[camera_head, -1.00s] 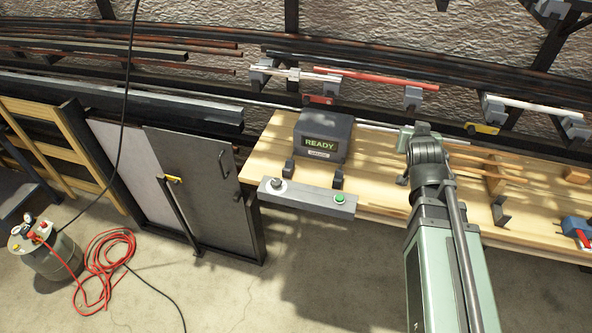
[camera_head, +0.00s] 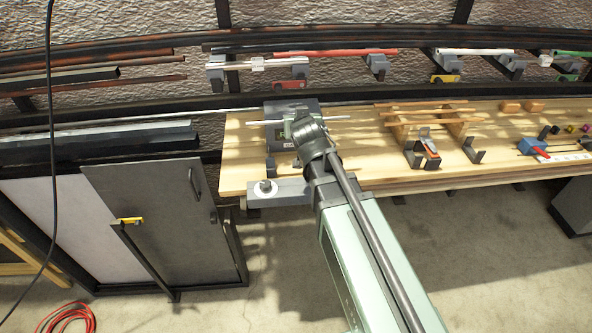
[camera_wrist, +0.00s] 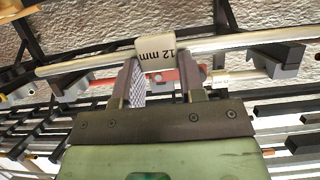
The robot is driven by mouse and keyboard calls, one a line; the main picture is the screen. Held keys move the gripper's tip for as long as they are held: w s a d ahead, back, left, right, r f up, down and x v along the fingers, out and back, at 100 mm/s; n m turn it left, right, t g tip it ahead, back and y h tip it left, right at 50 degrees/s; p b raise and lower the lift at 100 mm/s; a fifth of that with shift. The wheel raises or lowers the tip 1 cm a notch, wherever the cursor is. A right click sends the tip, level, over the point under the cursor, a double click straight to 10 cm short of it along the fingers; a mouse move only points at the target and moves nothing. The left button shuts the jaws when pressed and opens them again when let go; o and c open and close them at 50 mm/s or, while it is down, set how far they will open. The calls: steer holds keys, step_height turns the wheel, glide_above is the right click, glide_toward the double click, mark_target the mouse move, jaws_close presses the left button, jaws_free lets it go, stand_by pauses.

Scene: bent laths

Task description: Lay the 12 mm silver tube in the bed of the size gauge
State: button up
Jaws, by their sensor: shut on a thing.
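My gripper (camera_wrist: 160,75) is shut on a silver tube (camera_wrist: 232,42) with a white "12 mm" tag (camera_wrist: 157,53). In the head view my gripper (camera_head: 288,121) holds the tube (camera_head: 325,119) roughly level, in front of the dark display box (camera_head: 303,107), which I take to be the size gauge. The tube sticks out on both sides of the gripper. The gripper and arm hide most of the box's front and display. A dark cradle (camera_head: 271,167) shows left of my arm; the other is hidden. I cannot tell the tube's height above the cradles.
A grey control bar (camera_head: 290,190) with a knob runs along the bench's (camera_head: 240,150) front edge. Right of my arm stand a wooden rack (camera_head: 425,115) and dark brackets (camera_head: 473,145). Behind, wall holders carry another silver tube (camera_head: 235,64) and a red tube (camera_head: 335,52).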

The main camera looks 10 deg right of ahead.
step_height(320, 180, down, 17)
steer(key=b, duration=1.4)
steer(key=shift+r, duration=0.15)
steer(key=o, duration=0.9)
steer(key=shift+r, duration=0.1)
